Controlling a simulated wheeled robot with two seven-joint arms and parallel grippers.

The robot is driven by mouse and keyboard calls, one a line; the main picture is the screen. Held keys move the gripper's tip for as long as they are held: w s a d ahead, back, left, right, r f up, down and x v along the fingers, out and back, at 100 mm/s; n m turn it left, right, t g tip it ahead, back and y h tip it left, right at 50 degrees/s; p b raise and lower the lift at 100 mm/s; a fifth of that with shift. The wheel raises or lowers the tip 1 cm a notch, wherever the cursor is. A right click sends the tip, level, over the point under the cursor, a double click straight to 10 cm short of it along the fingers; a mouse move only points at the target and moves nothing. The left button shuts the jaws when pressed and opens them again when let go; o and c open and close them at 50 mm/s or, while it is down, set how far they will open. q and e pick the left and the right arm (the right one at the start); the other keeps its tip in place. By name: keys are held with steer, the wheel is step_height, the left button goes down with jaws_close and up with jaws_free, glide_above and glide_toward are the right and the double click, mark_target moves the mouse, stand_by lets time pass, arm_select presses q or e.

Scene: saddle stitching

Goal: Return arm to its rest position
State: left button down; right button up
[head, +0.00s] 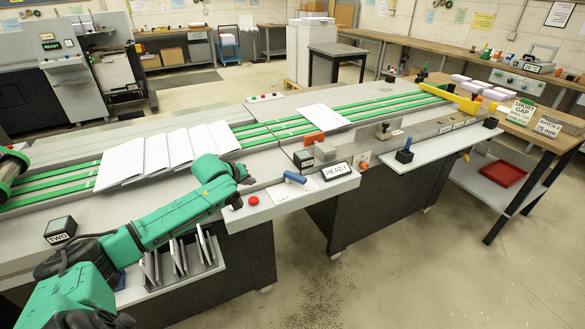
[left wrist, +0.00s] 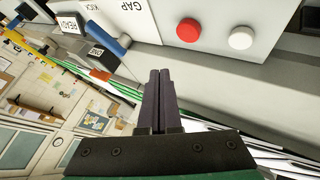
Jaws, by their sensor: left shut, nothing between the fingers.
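My left arm is green and reaches in from the lower left of the head view. Its gripper (head: 240,176) hangs over the front edge of the machine, just above the control panel's left end. In the left wrist view the two dark fingers (left wrist: 157,95) lie together with nothing between them. The control panel (head: 292,199) carries a red button (head: 253,200), a blue-handled lever (head: 295,178) and a READY sign (head: 336,171). The red button (left wrist: 187,31) and a white button (left wrist: 240,38) show beyond the fingers in the left wrist view. My right gripper is not in view.
White paper stacks (head: 167,153) lie on the green conveyor belts (head: 259,130) behind the arm. A rack of upright booklets (head: 178,262) stands below the forearm. A black TWO block (head: 61,231) is near the elbow. Open floor (head: 380,250) lies in front of the machine.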

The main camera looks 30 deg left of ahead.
arm_select(q)
steer(key=s+d+f+m+g+h, duration=0.1)
steer(key=s+d+f+m, duration=0.35)
steer(key=d, duration=0.35)
steer(key=s+d+f+m+g+h, duration=0.1)
steer(key=s+d+f+m+g, duration=0.15)
steer(key=s+d+f, duration=0.45)
steer(key=s+d+m+g, duration=0.1)
steer(key=s+d+m, duration=0.2)
steer(key=s, duration=0.4)
steer(key=s+d+m+g, duration=0.1)
steer(key=s+d+m, duration=0.15)
steer(key=s, duration=0.55)
step_height(320, 180, down, 13)
steer(key=s+f+g, duration=0.1)
steer(key=s+f, duration=0.3)
steer(key=f, duration=0.5)
steer(key=s+f+g, duration=0.1)
steer(key=s+f, duration=0.4)
steer(key=f, duration=0.4)
steer(key=s+a+f, duration=0.2)
steer(key=s+f, duration=0.3)
steer(key=s, duration=0.4)
steer(key=shift+s+a+f+g+y, duration=0.15)
steer(key=shift+s+a+g+y, duration=0.2)
steer(key=shift+s+y, duration=0.05)
